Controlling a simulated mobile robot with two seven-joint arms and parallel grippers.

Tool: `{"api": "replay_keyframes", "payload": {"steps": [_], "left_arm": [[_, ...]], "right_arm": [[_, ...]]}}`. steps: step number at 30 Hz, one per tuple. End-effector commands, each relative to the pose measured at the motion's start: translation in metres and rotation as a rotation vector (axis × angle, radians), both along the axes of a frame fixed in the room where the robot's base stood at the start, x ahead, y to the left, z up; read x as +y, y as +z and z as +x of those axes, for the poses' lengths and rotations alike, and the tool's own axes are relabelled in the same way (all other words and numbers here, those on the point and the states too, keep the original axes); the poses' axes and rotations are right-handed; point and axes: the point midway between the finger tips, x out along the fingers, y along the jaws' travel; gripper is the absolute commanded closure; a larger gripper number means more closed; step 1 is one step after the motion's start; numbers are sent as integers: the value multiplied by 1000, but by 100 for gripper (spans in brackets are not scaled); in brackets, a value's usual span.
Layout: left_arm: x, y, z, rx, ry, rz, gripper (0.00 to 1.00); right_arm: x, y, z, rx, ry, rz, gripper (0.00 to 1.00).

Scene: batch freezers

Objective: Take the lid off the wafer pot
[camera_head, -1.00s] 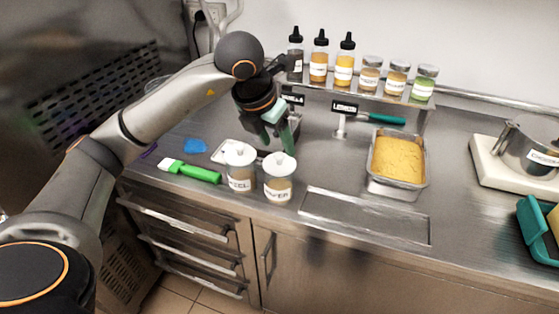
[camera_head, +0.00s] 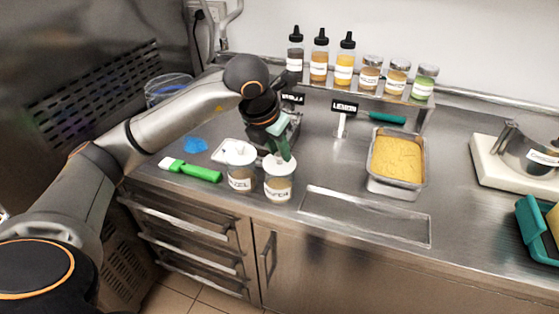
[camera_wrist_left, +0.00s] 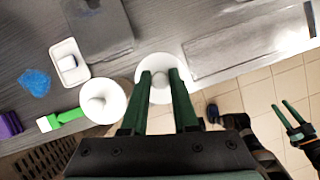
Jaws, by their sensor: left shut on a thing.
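The wafer pot (camera_head: 278,188) is a clear labelled pot with a white lid (camera_head: 267,164), standing upright at the counter's front. My left gripper (camera_head: 280,152) reaches down from above with its green fingers at the lid. It is shut on the lid, which sits on the pot with no gap that I can make out. In the left wrist view the fingers (camera_wrist_left: 160,73) lie over the white lid (camera_wrist_left: 160,92); the grip itself is partly hidden. My right gripper (camera_wrist_left: 291,109) shows only at the right of the left wrist view, over the floor, fingers apart and empty.
A similar lidded pot (camera_head: 240,181) stands close on the left. A green-handled tool (camera_head: 195,171) and a blue patch (camera_head: 195,145) lie further left. A pan of yellow ice cream (camera_head: 397,158) is to the right, and a bottle shelf (camera_head: 375,94) behind. A recessed tray (camera_head: 365,217) is empty.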

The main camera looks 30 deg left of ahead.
Motion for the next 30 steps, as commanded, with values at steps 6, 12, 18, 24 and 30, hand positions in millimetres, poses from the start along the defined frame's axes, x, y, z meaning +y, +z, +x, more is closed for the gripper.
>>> {"api": "replay_keyframes", "payload": {"steps": [6, 12, 18, 24, 30], "left_arm": [[0, 0, 0, -1, 0, 0, 100], [0, 0, 0, -1, 0, 0, 100], [0, 2, 0, -2, 0, 0, 100], [0, 17, 1, -5, 0, -1, 100], [-8, 59, -20, -10, -5, 2, 100]], "right_arm": [[0, 0, 0, -1, 0, 0, 50], [0, 0, 0, -1, 0, 0, 50], [0, 0, 1, -1, 0, 0, 50], [0, -3, 1, -1, 0, 0, 50], [0, -7, 1, -2, 0, 0, 50]]}}
